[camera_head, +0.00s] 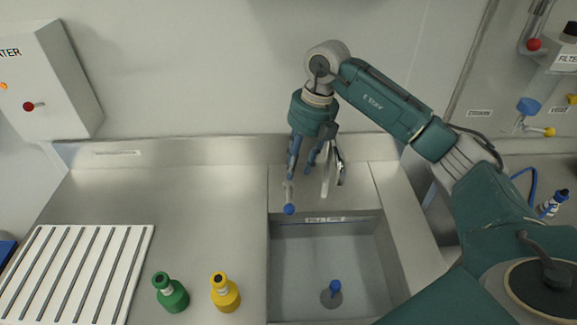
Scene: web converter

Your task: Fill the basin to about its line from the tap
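The steel basin (388,262) is sunk into the counter at the lower middle, with a small label (323,219) on its back edge. A blue-topped round piece (335,288) stands on its floor. I cannot tell whether water is in it. The grey tap (325,182) stands behind the basin, partly hidden by my gripper. A short lever with a blue knob (289,209) is at its left. My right gripper (302,172) points down just above the lever, fingers apart; contact cannot be told. My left gripper is out of view.
A white ribbed drainboard (141,235), a green bottle (172,296) and a yellow bottle (226,297) are left of the basin. A wall box (62,85) hangs at upper left. My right arm covers much of the right side. The counter behind the bottles is clear.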

